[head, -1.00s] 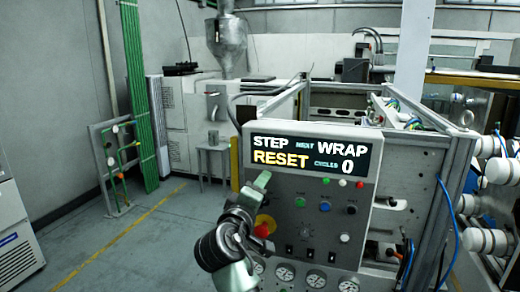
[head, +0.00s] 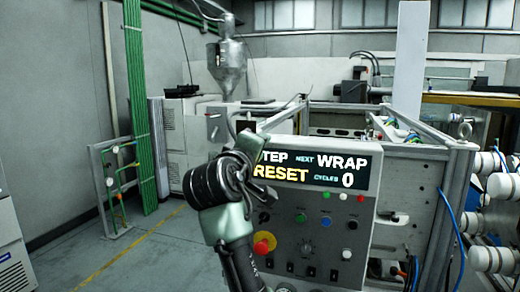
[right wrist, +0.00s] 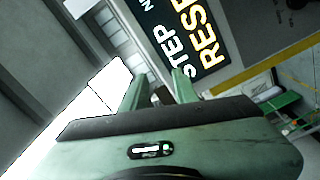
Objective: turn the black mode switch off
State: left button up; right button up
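The grey control panel (head: 310,232) faces me in the head view. A black knob (head: 264,217) sits at its left, and a black round control (head: 352,225) sits at its right. Several small black toggles (head: 311,271) run along its lower part. I cannot tell which is the mode switch or how it is set. My right arm stands before the panel's left edge, its wrist covering the start of the display. In the right wrist view my right gripper (right wrist: 157,82) is open with two green fingers apart and nothing held. My left gripper is not in view.
The display (head: 318,170) reads STEP, WRAP, RESET and 0; it also shows close in the right wrist view (right wrist: 190,35). A red emergency button (head: 262,246) is near my forearm. A metal frame (head: 452,200) stands right. Floor (head: 150,255) is clear at left.

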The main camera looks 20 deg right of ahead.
jog(key=o, duration=0.5)
jog(key=shift+w+f, duration=0.1)
jog(key=shift+f, duration=0.05)
jog(key=shift+c, duration=0.2)
jog(key=shift+m+g, duration=0.3)
jog(key=shift+g, duration=0.1)
jog(key=f+p, duration=0.1)
jog(key=f, duration=0.2)
jog(key=f+p, duration=0.2)
jog(key=f, duration=0.2)
jog(key=a+f+p, duration=0.1)
jog(key=f, duration=0.3)
jog(key=shift+w+a+f+p, duration=0.1)
jog(key=shift+w+f+p, duration=0.05)
jog(key=shift+w+p, duration=0.15)
jog(key=m+p, duration=0.2)
jog(key=p, duration=0.3)
send_near(262, 221)
jog(key=shift+t, duration=0.4)
jog(key=x, duration=0.8)
jog(key=shift+d+f+p, duration=0.2)
jog(key=shift+d+p, duration=0.05)
jog(key=shift+p, duration=0.1)
jog(key=shift+c, duration=0.3)
grip_shut()
